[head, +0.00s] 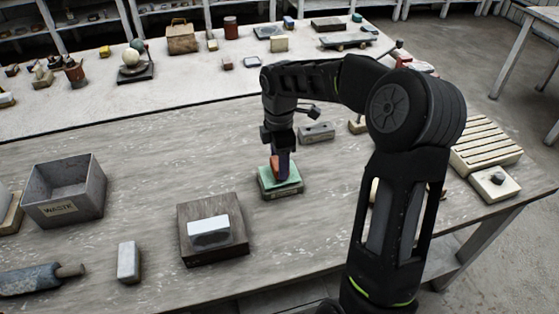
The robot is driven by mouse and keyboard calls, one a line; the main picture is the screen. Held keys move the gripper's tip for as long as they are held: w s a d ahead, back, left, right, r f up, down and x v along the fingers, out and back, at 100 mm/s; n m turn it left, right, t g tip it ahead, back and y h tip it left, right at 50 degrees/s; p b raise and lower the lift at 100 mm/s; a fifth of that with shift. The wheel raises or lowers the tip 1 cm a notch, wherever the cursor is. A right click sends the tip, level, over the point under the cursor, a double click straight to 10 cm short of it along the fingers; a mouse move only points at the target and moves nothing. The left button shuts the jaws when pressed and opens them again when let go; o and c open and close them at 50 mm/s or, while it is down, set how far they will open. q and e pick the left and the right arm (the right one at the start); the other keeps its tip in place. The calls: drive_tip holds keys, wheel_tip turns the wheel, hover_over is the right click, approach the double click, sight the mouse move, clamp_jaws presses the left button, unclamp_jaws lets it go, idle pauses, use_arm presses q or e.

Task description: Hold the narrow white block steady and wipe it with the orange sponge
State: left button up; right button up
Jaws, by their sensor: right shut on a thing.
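A small narrow whitish block (127,262) stands on the table near the front left. Another block, white on top with a dark grey front face (211,233), lies on a square dark brown board (187,243). I cannot tell for certain which is the task's block. My right gripper (281,176) points down and is shut on the orange sponge (275,166), of which only a small strip shows. The sponge is at the top of a green-topped pad (292,185); whether it touches is hidden. My left gripper is not in view.
A grey bin marked WASTE (65,209) stands at the left. A dark tool with a wooden handle (30,280) lies front left. A grey block with holes (317,132) is behind my right gripper. A slatted cream rack (486,143) is at the right. The table's front middle is mostly clear.

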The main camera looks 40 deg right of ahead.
drive_tip(key=shift+f+b, duration=0.6)
drive_tip(key=shift+f, duration=0.45)
idle(0.7)
drive_tip(key=shift+r, duration=0.1)
idle(0.4)
wheel_tip(320, 180, up, 7)
drive_tip(key=p, duration=0.5)
drive_tip(key=shift+p, duration=0.35)
idle(0.6)
